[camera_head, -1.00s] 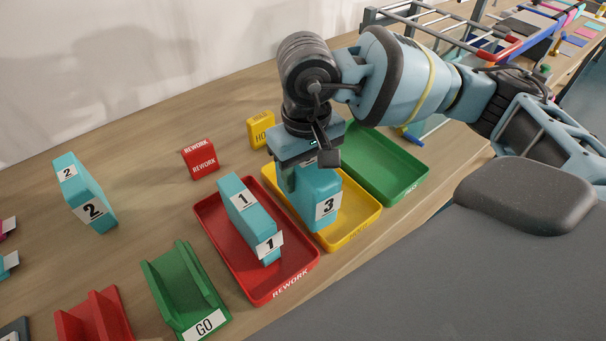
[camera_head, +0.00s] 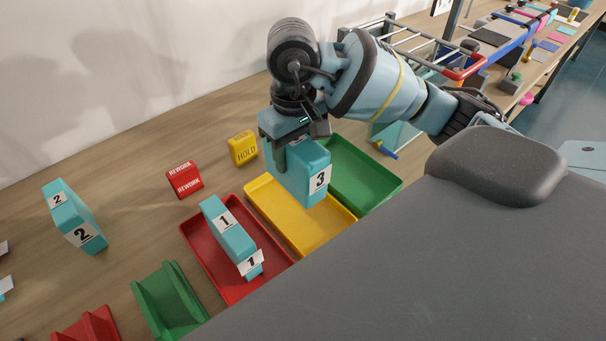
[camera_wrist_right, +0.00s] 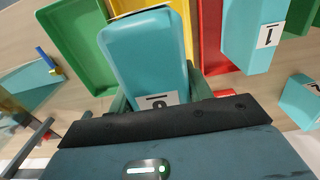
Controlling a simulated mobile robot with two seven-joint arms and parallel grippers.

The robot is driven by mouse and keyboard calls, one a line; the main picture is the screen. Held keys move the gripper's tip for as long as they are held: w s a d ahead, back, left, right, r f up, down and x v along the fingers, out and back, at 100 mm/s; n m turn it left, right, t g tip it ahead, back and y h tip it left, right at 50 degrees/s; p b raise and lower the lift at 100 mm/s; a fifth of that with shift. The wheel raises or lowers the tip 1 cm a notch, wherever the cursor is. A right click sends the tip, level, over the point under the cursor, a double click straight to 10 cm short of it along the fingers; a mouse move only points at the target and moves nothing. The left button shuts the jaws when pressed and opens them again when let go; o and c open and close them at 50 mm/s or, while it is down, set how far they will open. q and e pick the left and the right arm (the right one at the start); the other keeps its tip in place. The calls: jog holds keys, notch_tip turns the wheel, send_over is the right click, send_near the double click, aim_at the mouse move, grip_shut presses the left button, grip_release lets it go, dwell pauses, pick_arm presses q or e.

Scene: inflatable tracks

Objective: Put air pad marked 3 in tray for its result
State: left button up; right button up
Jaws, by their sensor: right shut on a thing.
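The teal air pad marked 3 (camera_head: 311,182) hangs from my right gripper (camera_head: 284,158), which is shut on its upper part. In the head view it appears raised above the trays, over the far right part of the yellow tray (camera_head: 292,222) and the near edge of the green tray (camera_head: 372,178). The right wrist view shows the pad (camera_wrist_right: 145,55) between the fingers, with the green tray (camera_wrist_right: 72,40) to its left and the yellow tray (camera_wrist_right: 187,25) behind it. The red tray (camera_head: 208,262) holds the pad marked 1 (camera_head: 228,232). My left gripper is out of view.
A pad marked 2 (camera_head: 75,218) stands at the left. A red REWORK block (camera_head: 184,180) and yellow HOLD block (camera_head: 242,148) stand behind the trays. Green (camera_head: 168,302) and red (camera_head: 90,326) holders are at the front left. A wire rack (camera_head: 425,48) is beyond my arm.

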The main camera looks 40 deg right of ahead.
jog(key=shift+d+r, duration=0.15)
jog(key=shift+f, duration=0.2)
notch_tip(320, 180, down, 10)
jog(key=shift+r+p, duration=0.1)
jog(key=shift+p, duration=0.2)
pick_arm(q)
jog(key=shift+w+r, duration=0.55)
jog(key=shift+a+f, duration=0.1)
pick_arm(e)
jog(key=shift+f, duration=0.2)
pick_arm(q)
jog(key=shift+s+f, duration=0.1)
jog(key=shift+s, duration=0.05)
pick_arm(e)
jog(key=o, duration=1.1)
jog(key=shift+r, duration=0.1)
